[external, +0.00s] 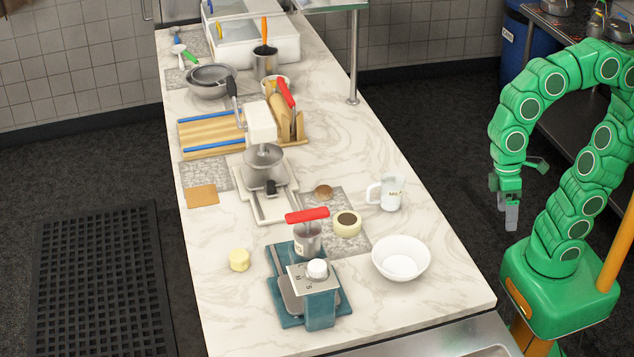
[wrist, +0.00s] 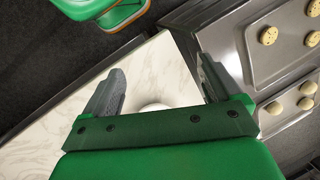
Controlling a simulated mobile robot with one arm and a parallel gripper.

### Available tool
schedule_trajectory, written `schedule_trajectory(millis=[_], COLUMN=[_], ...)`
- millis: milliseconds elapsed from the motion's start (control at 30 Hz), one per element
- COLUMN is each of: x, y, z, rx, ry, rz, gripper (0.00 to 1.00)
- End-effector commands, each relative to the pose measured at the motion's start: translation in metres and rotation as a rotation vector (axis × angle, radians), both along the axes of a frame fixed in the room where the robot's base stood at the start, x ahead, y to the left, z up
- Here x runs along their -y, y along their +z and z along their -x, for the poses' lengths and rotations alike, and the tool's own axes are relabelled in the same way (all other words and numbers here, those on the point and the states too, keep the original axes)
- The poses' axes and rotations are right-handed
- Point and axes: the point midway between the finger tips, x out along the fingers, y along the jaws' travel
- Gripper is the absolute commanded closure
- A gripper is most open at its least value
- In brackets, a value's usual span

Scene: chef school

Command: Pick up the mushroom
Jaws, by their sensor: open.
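A small brown rounded thing, which looks like the mushroom (external: 323,192), lies on a grey patterned mat (external: 345,238) near the middle of the counter. It sits left of the measuring cup and behind a round cream container with a dark top (external: 347,223). I cannot make it out in the wrist view. My gripper (external: 510,215) hangs pointing down, right of the counter and well apart from the mushroom. In the wrist view my gripper (wrist: 160,70) has its fingers spread with nothing held between them.
The marble counter (external: 440,275) holds a measuring cup (external: 391,194), a white bowl (external: 401,258), a teal scale (external: 320,309) with a red-handled cup (external: 308,238) behind it, and a stand mixer (external: 265,165). A tray with round baked pieces (wrist: 280,62) shows in the wrist view.

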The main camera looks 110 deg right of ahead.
Motion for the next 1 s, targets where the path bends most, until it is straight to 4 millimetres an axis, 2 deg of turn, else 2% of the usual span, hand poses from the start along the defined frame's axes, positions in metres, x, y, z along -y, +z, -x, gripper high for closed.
schedule_trajectory(millis=[133,267,467,667,800,867,1000], x=[-0.001,0.008,0.044,0.111,0.175,0.206,0.282], y=[0.002,0.008,0.017,0.025,0.029,0.028,0.024], z=[-0.043,-0.087,-0.154,-0.213,-0.244,-0.253,-0.265], rx=[0.008,0.016,0.018,0.010,0.002,-0.008,-0.024], ry=[-0.202,-0.412,-0.756,-1.116,-1.375,-1.488,-1.739], rz=[-0.116,-0.235,-0.422,-0.618,-0.766,-0.829,-0.984], gripper=[0.08,0.08,0.08,0.08,0.08,0.08,0.08])
